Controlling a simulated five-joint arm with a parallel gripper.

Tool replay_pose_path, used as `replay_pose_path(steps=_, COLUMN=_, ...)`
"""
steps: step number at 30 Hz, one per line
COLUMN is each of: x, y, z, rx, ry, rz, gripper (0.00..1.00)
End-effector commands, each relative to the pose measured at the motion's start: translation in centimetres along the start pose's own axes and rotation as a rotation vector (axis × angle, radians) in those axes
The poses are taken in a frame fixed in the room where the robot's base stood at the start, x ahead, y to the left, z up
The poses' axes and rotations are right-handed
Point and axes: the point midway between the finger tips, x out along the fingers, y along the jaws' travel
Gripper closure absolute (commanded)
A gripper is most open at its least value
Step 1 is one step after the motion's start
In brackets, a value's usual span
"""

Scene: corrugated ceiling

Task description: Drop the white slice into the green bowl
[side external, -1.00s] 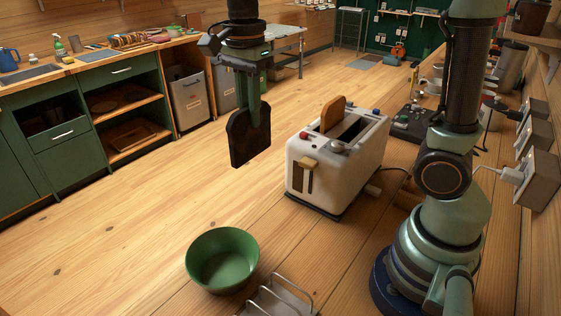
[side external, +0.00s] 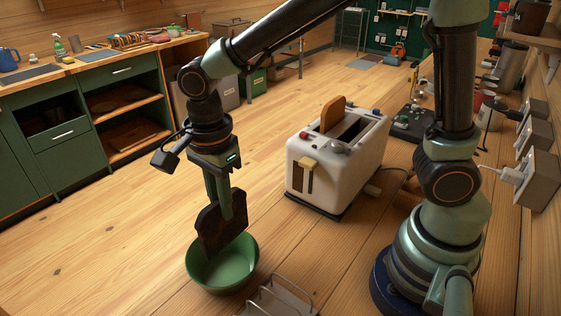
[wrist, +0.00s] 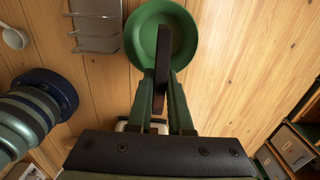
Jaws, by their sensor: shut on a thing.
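My gripper (side external: 232,212) is shut on a dark, nearly black bread slice (side external: 208,232), held upright. The slice's lower end overlaps the inside of the green bowl (side external: 235,279) in the side view; I cannot tell whether it is below the rim. In the wrist view, the slice (wrist: 161,62) is edge-on between the fingers and its far end lies over the bowl (wrist: 183,25). The bowl looks empty. No white slice shows. A brown slice (side external: 332,113) stands in one slot of the white toaster (side external: 310,175).
A wire rack (side external: 280,299) stands close beside the bowl, at the near edge of the side view; it also shows in the wrist view (wrist: 97,25). A spoon (wrist: 14,37) lies at the wrist view's upper left. Table left of the bowl is clear.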

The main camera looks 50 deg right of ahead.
Motion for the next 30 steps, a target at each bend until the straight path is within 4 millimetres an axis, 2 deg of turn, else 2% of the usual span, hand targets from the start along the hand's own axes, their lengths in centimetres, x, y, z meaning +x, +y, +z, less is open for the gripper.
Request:
replay_pose_path(steps=6, x=1.4, y=0.0, z=-0.1, rx=0.0, ry=0.001, rz=0.001, gripper=1.0)
replay_pose_path(steps=16, x=1.7, y=0.0, z=0.0, rx=0.0, ry=0.0, rz=0.0, gripper=1.0)
replay_pose_path(steps=17, x=1.6, y=0.0, z=0.0, rx=0.0, ry=0.0, rz=0.0, gripper=0.71)
replay_pose_path(steps=18, x=1.6, y=0.0, z=0.0, rx=0.0, ry=0.0, rz=0.0, gripper=0.55)
replay_pose_path(steps=19, x=1.6, y=0.0, z=0.0, rx=0.0, ry=0.0, rz=0.0, gripper=0.47)
replay_pose_path(steps=30, x=1.3, y=0.0, z=0.0, rx=0.0, ry=-0.001, rz=-0.001, gripper=0.47)
